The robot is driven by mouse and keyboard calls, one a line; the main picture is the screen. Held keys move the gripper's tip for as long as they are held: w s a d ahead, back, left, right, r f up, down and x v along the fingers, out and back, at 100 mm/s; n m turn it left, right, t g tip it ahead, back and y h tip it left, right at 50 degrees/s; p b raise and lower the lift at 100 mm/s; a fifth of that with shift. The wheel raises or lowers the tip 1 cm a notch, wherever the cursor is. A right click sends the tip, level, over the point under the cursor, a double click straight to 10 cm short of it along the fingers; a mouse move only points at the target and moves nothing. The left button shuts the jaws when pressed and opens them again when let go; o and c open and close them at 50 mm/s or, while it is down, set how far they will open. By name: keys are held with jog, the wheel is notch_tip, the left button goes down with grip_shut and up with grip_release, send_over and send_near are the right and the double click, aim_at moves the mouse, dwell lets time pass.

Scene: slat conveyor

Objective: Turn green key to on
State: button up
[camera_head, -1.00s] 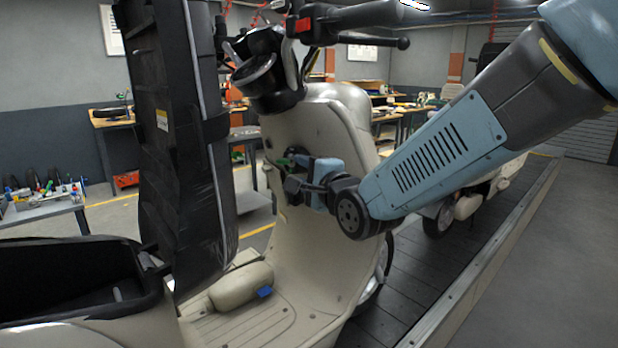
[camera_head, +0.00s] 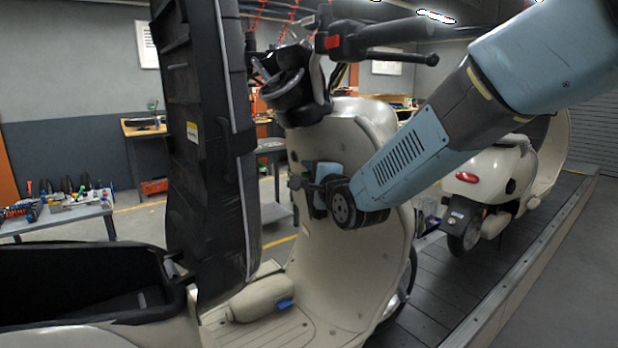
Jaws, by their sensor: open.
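A cream scooter (camera_head: 345,265) stands in front of me. My gripper (camera_head: 297,182) is at the inner face of its front leg shield, below the handlebar. It is small and dark in the view and it is open. The green key cannot be made out now; my gripper and wrist cover that part of the shield. Whether the fingers touch the key cannot be told.
The scooter's raised black seat (camera_head: 205,150) stands upright left of my gripper, over the open storage well (camera_head: 85,280). The handlebar (camera_head: 375,38) is above my arm. A second scooter (camera_head: 495,175) stands behind on the slat conveyor (camera_head: 470,290). A tool table (camera_head: 62,215) is at left.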

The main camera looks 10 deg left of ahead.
jog(key=shift+c, duration=0.2)
grip_shut()
dwell(0.3)
jog(key=shift+f, duration=0.1)
